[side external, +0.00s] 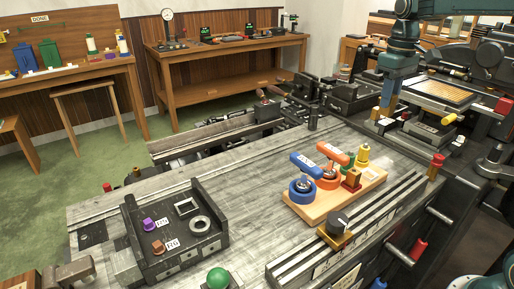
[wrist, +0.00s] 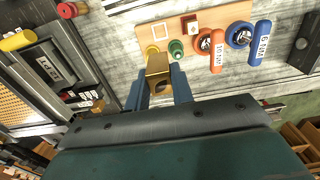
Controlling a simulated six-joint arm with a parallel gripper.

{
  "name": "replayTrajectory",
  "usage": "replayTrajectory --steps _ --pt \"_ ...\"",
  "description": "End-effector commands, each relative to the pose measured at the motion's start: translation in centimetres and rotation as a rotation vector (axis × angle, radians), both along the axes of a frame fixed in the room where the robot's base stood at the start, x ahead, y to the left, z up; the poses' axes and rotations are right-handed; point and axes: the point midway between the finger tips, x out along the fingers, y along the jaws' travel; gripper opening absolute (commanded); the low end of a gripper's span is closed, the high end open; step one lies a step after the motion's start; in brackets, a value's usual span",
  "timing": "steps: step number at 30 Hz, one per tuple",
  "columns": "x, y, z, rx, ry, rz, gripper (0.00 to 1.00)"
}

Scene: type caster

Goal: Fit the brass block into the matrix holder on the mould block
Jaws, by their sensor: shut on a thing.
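My gripper (wrist: 160,88) is shut on the brass block (wrist: 158,66), which shows between its blue fingers in the wrist view. In the side external view my gripper (side external: 386,112) is at the upper right, beyond the wooden tray, with the brass block low between its fingers. A dark block with a white label (side external: 430,128) and a yellow handle lies just right of my gripper. It also shows at the left of the wrist view (wrist: 48,68); it looks like the mould block. I cannot clearly make out the matrix holder.
The wooden tray (side external: 318,212) holds orange and blue handled tools, a red block and small bottles. An empty white outline (wrist: 160,31) is on it. A black open tray (side external: 190,255) stands front left. The grey bench between is mostly clear; machinery crowds the right.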

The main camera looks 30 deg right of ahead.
Motion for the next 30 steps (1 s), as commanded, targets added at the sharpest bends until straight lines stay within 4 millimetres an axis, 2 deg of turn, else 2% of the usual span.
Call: replayTrajectory --steps 8,11,16,23,30 --pt "0.4 0.2 0.0 0.000 -0.001 0.012 0.00" --pt "1.1 0.7 0.0 -0.001 -0.001 0.039 0.00" --pt "3.5 2.6 0.0 0.000 0.000 0.132 0.00" --pt "8.4 7.5 -0.3 0.000 -0.001 0.342 0.00" --pt "12.9 14.6 -1.1 0.000 0.001 0.588 0.00"
